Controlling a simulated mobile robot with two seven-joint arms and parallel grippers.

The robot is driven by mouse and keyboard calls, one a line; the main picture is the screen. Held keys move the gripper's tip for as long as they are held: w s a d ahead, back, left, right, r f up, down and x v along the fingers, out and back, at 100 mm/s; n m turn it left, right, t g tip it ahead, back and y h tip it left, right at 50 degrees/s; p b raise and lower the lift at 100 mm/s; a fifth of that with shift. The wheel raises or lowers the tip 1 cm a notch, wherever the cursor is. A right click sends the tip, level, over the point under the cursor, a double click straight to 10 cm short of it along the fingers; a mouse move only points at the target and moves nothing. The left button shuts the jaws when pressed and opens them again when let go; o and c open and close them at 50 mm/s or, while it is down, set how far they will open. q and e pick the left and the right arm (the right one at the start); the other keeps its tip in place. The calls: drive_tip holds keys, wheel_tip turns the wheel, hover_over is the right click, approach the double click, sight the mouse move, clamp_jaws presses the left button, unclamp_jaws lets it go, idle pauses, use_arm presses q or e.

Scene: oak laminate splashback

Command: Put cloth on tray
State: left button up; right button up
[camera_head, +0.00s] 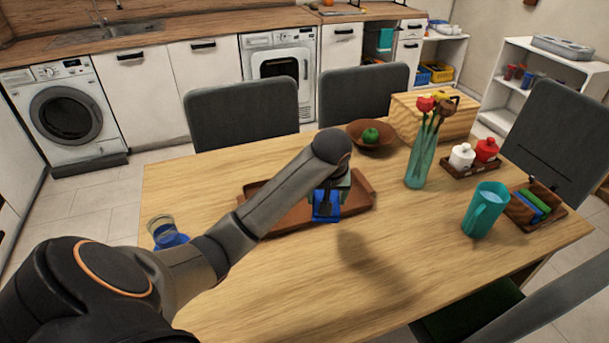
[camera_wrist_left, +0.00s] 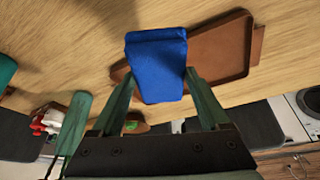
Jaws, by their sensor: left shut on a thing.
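My left gripper (camera_head: 327,190) is shut on a folded blue cloth (camera_head: 326,209). In the left wrist view, the cloth (camera_wrist_left: 157,65) sits between the two green fingertips (camera_wrist_left: 160,82). The brown tray (camera_head: 361,197) lies on the table below my left forearm, which hides its middle. In the head view, the cloth hangs in front of the tray near its front edge. In the left wrist view, the cloth covers part of the tray (camera_wrist_left: 222,48). Whether it touches the tray is unclear. My right gripper is not in view.
A bowl with a green apple (camera_head: 370,135), a vase of flowers (camera_head: 421,160), a wooden box (camera_head: 435,115), a condiment caddy (camera_head: 472,165) and a teal mug (camera_head: 485,208) stand to the right. A blue-based glass (camera_head: 166,233) stands left. The front middle table is clear.

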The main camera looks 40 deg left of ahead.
use_arm(q)
drive_tip(key=w+a+f, duration=0.1)
drive_tip(key=a+f, duration=0.2)
drive_tip(key=a, duration=0.1)
drive_tip(key=w+a+f+b, duration=0.1)
drive_tip(key=w+a+f, duration=0.1)
drive_tip(key=a+f, duration=0.1)
drive_tip(key=w+a+f, duration=0.1)
drive_tip(key=a+f, duration=0.2)
drive_tip(key=a, duration=0.2)
drive_tip(key=shift+w+a+f, duration=0.15)
drive_tip(key=shift+a+f, duration=0.05)
drive_tip(key=shift+a, duration=0.05)
drive_tip(key=shift+f, duration=1.6)
drive_tip(key=shift+b, duration=0.3)
drive_tip(key=shift+f, duration=0.2)
drive_tip(key=o, duration=1.3)
